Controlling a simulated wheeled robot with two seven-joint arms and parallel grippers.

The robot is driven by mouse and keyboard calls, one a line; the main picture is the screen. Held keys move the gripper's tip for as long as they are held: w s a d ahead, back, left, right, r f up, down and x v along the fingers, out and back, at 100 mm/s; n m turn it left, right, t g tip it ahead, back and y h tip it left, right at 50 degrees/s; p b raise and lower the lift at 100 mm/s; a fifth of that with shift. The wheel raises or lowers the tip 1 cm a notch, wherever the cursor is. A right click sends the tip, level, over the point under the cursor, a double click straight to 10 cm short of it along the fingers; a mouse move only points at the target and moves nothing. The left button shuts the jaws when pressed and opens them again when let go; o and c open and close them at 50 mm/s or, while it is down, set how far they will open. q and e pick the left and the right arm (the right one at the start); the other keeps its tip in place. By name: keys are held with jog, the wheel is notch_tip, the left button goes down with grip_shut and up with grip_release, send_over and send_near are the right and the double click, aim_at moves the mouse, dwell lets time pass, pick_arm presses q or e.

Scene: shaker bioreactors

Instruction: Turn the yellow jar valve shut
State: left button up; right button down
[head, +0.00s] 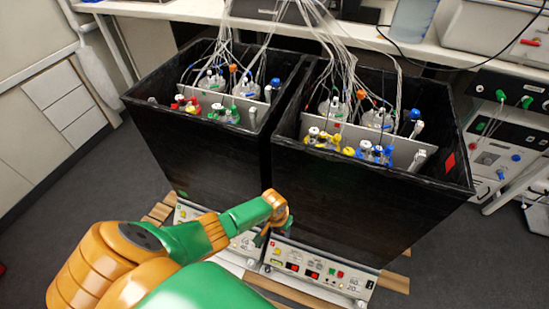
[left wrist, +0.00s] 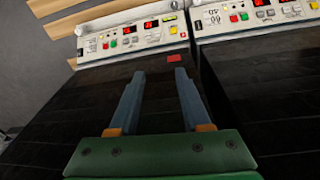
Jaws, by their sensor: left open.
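Yellow valve pieces (head: 320,136) sit in a row at the front of the jars in the right black box, next to blue ones (head: 367,150). They are small, and I cannot tell how the yellow valve is turned. My left gripper (head: 262,239) is low in front of the boxes, well below their rims and apart from the valves. In the left wrist view the left gripper (left wrist: 160,74) is open and empty, its two fingers apart over a black wall. The yellow valve does not show there. My right gripper is not in view.
The left black box (head: 190,150) holds jars with red and green valves (head: 224,114). Thin tubes (head: 330,40) run from the jars up to the bench. Control panels (head: 315,272) stand at the boxes' feet. A rack (head: 500,130) stands at the right.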

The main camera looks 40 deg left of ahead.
pick_arm(q)
jog(key=s+f, duration=0.2)
jog(key=f, duration=0.1)
jog(key=s+f+b, duration=0.1)
jog(key=shift+f, duration=0.4)
